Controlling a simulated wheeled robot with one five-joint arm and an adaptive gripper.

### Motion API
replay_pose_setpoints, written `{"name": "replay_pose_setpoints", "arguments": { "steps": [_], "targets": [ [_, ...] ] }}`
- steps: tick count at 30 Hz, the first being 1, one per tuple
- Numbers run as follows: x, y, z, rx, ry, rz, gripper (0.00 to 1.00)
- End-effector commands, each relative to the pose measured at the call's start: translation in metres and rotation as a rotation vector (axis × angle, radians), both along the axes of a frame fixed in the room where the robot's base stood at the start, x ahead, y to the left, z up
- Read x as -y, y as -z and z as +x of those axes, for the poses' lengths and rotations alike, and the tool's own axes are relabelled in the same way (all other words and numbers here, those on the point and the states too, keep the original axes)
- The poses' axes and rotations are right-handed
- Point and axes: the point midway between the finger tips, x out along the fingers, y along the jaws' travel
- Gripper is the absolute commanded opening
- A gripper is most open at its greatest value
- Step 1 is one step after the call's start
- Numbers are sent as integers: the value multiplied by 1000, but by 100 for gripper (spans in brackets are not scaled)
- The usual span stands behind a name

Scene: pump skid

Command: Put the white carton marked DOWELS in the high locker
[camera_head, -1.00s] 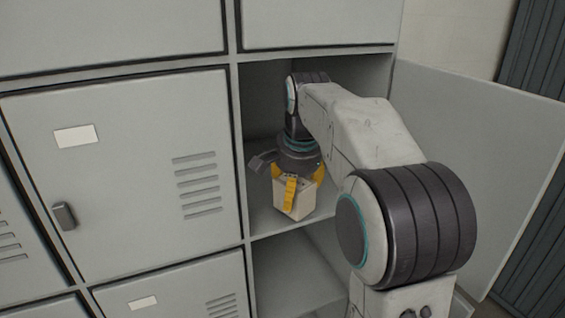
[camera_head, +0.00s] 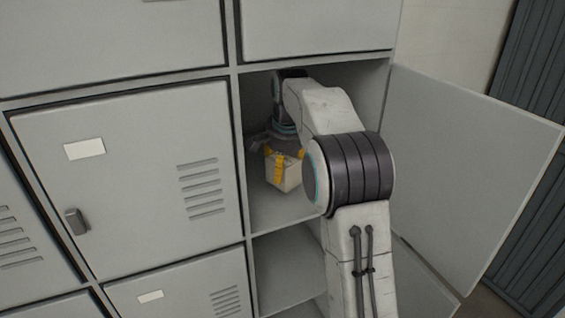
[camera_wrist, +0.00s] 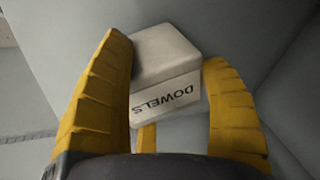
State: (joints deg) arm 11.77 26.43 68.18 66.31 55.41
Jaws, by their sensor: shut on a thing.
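The white carton (camera_wrist: 165,62) shows the word DOWELS, upside down, in the wrist view. In the head view the carton (camera_head: 290,177) is inside the open upper locker (camera_head: 262,217). My gripper (camera_head: 279,165) has yellow fingers and is shut on the carton from above. In the wrist view the gripper (camera_wrist: 172,100) has a finger on each side of the carton and part of a third finger below it. The carton looks slightly tilted. I cannot tell whether its base touches the locker floor. My arm hides the right part of the compartment.
The open locker door (camera_head: 470,160) stands to the right of my arm. A shut locker door (camera_head: 130,170) with a handle is on the left. Another open compartment (camera_head: 285,270) lies below. The locker's side walls and top edge are close around my arm.

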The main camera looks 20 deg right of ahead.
Motion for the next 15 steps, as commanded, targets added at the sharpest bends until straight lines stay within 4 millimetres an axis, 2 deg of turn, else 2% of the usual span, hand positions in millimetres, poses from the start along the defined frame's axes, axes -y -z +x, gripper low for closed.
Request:
{"name": "replay_pose_setpoints", "arguments": {
  "steps": [6,15],
  "targets": [
    [0,8,-1,2,0,0,33],
    [0,10,-1,2,0,0,33]
  ]
}}
